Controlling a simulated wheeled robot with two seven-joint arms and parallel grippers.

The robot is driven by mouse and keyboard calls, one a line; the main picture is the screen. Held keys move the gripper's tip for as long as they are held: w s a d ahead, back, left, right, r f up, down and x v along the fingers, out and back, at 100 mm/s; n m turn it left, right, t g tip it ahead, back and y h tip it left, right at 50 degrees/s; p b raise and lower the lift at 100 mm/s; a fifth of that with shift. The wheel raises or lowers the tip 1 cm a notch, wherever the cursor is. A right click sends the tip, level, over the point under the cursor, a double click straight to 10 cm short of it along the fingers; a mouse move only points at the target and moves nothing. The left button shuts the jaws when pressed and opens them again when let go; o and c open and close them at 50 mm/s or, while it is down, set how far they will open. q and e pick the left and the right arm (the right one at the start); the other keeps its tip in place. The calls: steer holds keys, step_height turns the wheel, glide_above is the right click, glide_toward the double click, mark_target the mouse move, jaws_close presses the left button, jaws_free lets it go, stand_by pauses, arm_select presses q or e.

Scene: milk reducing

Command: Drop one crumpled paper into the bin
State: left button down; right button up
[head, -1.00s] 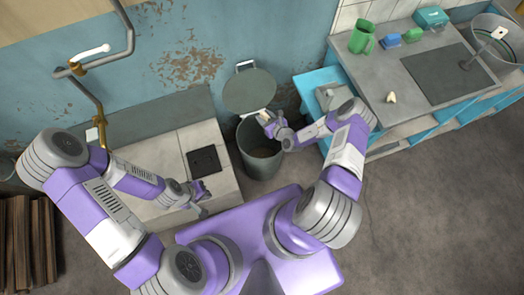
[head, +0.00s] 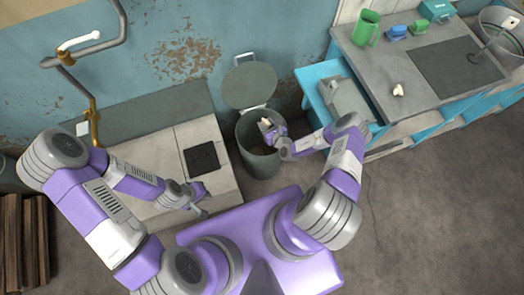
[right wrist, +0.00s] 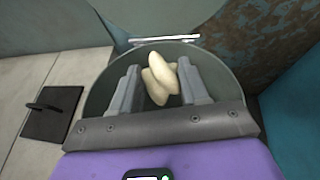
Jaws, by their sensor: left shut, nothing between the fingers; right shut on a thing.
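My right gripper (head: 268,127) is shut on a pale cream crumpled paper (right wrist: 160,78). It holds the paper over the mouth of the grey bin (head: 261,172). The bin's round lid (head: 250,87) stands open behind it. In the right wrist view the paper sits between the two fingers, with the bin's rim around them. A second crumpled paper (head: 398,90) lies on the counter at the right. My left gripper (head: 202,204) is shut and empty, low over the front of the pale cabinet.
A pale cabinet (head: 165,150) with a black square plate stands left of the bin. A blue open drawer (head: 312,95) is close to its right. Open floor lies at the right.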

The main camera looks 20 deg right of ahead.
steer(key=shift+f, duration=0.1)
steer(key=o, duration=1.1)
steer(key=p+v, duration=0.2)
steer(key=v, duration=0.4)
steer(key=shift+s, duration=0.3)
steer(key=shift+s+r, duration=0.35)
steer(key=shift+s, duration=0.1)
